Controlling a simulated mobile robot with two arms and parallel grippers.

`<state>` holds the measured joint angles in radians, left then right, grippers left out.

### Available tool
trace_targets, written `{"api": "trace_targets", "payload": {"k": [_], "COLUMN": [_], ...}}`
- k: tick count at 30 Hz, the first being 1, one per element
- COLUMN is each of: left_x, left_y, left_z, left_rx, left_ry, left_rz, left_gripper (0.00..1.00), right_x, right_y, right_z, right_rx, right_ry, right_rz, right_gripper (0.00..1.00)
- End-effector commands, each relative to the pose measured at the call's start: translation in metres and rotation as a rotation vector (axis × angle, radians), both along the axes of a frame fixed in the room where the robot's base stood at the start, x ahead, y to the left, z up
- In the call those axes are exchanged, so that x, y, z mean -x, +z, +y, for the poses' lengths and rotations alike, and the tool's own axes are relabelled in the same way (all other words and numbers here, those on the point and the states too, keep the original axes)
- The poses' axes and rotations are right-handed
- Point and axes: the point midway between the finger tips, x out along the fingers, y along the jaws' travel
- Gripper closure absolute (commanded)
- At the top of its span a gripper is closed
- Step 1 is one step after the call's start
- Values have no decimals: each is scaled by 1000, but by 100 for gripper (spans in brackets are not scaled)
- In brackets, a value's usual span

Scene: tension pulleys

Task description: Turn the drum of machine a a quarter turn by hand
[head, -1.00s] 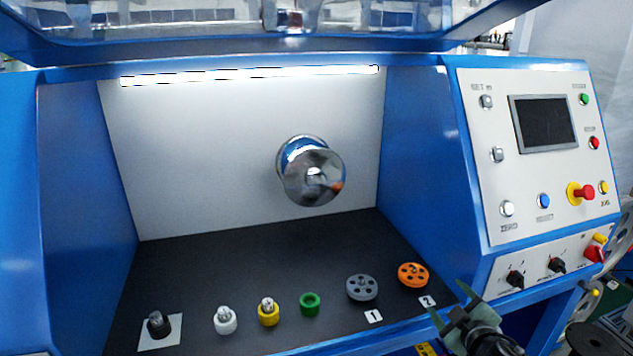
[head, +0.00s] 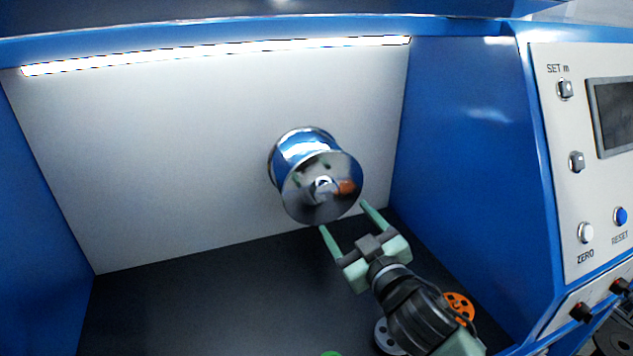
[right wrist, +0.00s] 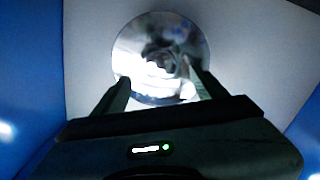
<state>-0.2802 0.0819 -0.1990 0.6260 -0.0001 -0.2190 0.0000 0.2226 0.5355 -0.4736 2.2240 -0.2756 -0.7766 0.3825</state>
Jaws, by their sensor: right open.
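The drum (head: 300,150) of the machine is a shiny metal spool with a polished round front flange, mounted on the white back wall. An orange patch shows on its face, right of the hub. My right gripper (head: 349,215) is open, its two green fingers pointing up at the lower edge of the flange. In the right wrist view the drum (right wrist: 160,50) lies ahead, between and beyond the spread fingers (right wrist: 160,88). Nothing is between them; I cannot tell whether a fingertip touches the flange. My left gripper is not in view.
An orange pulley (head: 459,303) and a grey pulley (head: 383,338) lie on the dark floor (head: 220,300), partly behind my right arm. A blue side wall (head: 465,150) and the control panel (head: 560,220) stand to the right. The floor at left is clear.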

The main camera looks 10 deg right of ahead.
Motion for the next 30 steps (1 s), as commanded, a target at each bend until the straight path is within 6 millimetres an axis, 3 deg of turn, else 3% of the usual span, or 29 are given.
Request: {"api": "trace_targets", "payload": {"k": [5, 13, 21, 29, 30], "left_x": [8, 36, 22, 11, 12], "left_y": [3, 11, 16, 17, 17], "left_z": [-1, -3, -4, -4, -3], "left_rx": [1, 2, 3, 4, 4], "left_ry": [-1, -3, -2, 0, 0], "left_rz": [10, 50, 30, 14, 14], "left_gripper": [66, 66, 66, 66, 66], "right_x": [-6, -48, -73, -74, -74], "right_y": [8, 9, 6, 5, 5], "right_z": [7, 15, 20, 20, 20], "right_rx": [-17, -16, -16, -15, -15], "right_ry": [7, 6, 7, 7, 7], "right_rz": [-10, -10, -8, -9, -9], "right_gripper": [28, 28, 28, 28, 36]}}
